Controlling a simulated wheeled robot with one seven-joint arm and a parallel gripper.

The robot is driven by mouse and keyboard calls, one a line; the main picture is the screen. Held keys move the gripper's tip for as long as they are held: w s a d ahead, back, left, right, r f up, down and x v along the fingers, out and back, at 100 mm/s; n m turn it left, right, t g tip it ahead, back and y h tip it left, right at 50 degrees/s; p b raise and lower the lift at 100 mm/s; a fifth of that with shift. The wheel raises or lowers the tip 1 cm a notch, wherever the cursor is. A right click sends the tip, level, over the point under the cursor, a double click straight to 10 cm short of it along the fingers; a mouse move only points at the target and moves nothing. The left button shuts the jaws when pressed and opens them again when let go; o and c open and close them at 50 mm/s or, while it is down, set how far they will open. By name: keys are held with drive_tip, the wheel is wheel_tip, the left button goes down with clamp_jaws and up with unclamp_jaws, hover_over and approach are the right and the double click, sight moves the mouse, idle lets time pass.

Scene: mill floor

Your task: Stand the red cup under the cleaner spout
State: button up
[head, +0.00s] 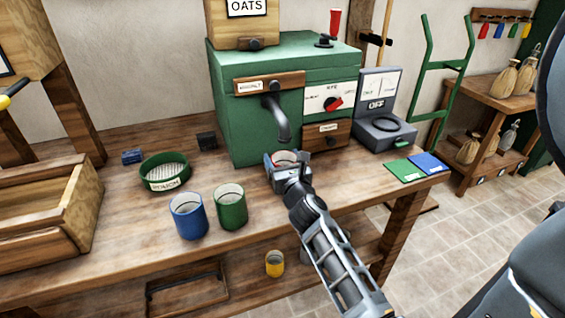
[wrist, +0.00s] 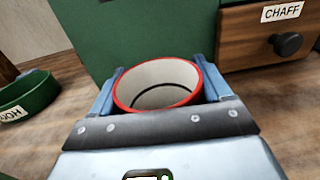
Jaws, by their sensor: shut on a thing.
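The red cup (wrist: 157,70) is between the fingers of my gripper (wrist: 157,88) in the wrist view; its red rim and pale, empty-looking inside show. In the head view the red cup (head: 287,157) shows only as a small piece of rim behind my gripper (head: 284,162), at the front of the green machine (head: 285,62). The grey curved spout (head: 280,119) comes out of the machine's front, and its lower end appears just above the cup. The cup looks upright. I cannot tell whether its base touches the bench or whether it is exactly beneath the spout.
A blue cup (head: 189,217), a green cup (head: 231,208) and a green sieve (head: 164,172) stand left on the wooden bench (head: 120,235). A scale (head: 385,128) and green and blue mats (head: 405,171) are right. The CHAFF drawer (wrist: 270,38) is beside the cup. A yellow cup (head: 275,263) is below.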

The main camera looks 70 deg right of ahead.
drive_tip(key=shift+f, duration=0.1)
drive_tip(key=o, duration=1.1)
